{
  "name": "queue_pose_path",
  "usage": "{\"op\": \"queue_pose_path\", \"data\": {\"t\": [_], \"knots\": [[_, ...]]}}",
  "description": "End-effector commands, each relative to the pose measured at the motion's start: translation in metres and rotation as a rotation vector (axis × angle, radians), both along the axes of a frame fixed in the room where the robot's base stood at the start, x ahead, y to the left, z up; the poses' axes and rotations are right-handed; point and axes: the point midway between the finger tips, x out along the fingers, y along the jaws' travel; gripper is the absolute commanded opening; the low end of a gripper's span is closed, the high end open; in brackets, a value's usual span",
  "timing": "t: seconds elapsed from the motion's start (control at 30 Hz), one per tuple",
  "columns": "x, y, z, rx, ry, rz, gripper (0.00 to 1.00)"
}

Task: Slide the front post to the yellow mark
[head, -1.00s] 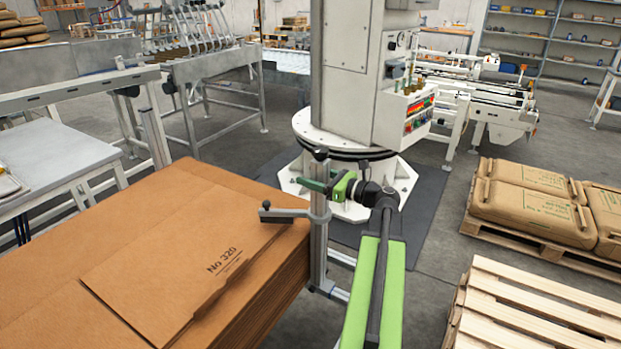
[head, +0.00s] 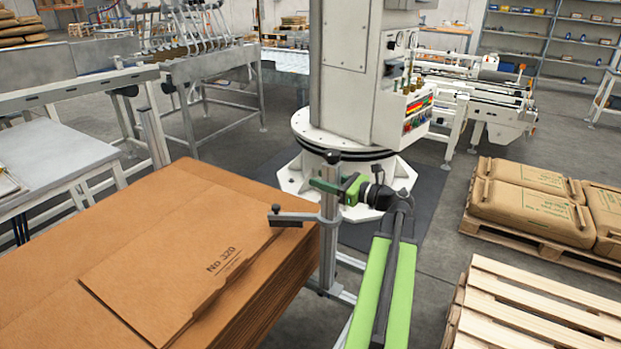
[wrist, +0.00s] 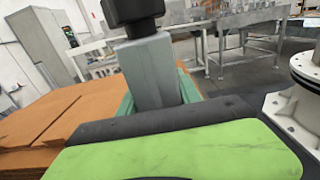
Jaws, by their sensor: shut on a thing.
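The front post (head: 329,250) is an upright grey metal post with a black cap, standing at the right edge of the cardboard stack. A dark side arm with a knob (head: 290,216) reaches left from it over the cardboard. My gripper (head: 331,186) is shut on the front post just below its cap. In the wrist view the post (wrist: 150,70) stands between the green jaws, with the black cap above. My own green arm comes in from the lower right. I cannot see a yellow mark in either view.
The flat brown cardboard stack (head: 170,250), printed "No 320", fills the lower left. A white column base (head: 350,160) stands behind the post. Sacks on a pallet (head: 530,200) and an empty wooden pallet (head: 540,310) are at the right, with grey floor between.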

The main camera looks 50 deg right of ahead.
Motion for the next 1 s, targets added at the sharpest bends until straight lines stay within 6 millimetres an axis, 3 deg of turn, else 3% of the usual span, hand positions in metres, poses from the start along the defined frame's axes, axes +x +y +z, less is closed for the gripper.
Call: {"op": "queue_pose_path", "data": {"t": [0.1, 0.3, 0.7, 0.73, 0.87, 1.0], "knots": [[-0.036, -0.008, -0.001, -0.001, 0.003, -0.002, 0.0], [-0.074, -0.018, -0.001, -0.001, 0.003, -0.001, 0.0], [-0.083, -0.02, -0.002, 0.0, 0.005, 0.001, 0.0], [-0.083, -0.02, -0.002, 0.0, 0.005, 0.001, 0.43], [-0.083, -0.02, -0.001, 0.0, 0.004, 0.0, 0.61], [-0.083, -0.02, -0.001, -0.001, 0.003, -0.001, 0.63]]}}
